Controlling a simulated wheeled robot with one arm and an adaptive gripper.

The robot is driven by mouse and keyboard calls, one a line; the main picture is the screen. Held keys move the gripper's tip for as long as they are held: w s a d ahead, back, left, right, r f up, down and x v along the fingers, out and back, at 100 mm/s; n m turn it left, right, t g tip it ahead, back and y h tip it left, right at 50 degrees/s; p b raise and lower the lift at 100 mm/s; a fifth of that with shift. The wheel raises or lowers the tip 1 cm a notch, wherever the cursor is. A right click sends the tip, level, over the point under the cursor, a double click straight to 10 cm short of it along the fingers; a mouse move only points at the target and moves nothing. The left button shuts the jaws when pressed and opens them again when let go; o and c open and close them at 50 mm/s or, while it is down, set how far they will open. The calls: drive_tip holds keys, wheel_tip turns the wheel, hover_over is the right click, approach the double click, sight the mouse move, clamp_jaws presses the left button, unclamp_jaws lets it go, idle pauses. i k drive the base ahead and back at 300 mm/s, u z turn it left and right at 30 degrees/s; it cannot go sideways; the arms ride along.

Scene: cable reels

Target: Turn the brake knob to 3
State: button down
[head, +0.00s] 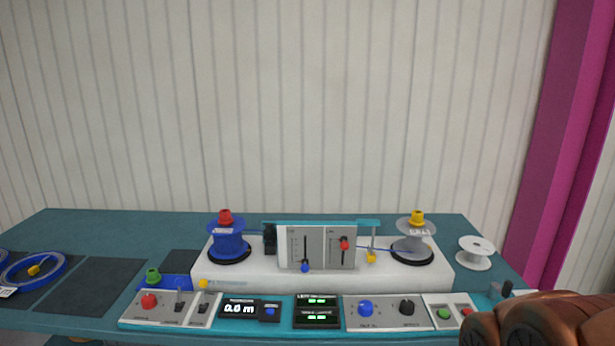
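A grey panel (386,324) at the front of the bench, right of centre, carries a blue knob (365,309) on its left and a black knob (407,307) on its right. The labels under both knobs are too small to read, so I cannot tell for sure which is the brake knob or what it is set to. A copper-brown part of my arm fills the bottom right corner, to the right of the panel. My gripper is not in view.
The green and red buttons (444,314) sit just right of the knobs. Left of them are dark displays (317,311), a readout (239,309) showing 0.0 m and a red button (149,301). Behind stand a blue reel (228,243) and a grey reel (412,243) on a white base.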

sight(149, 301)
drive_tip(key=u, duration=1.3)
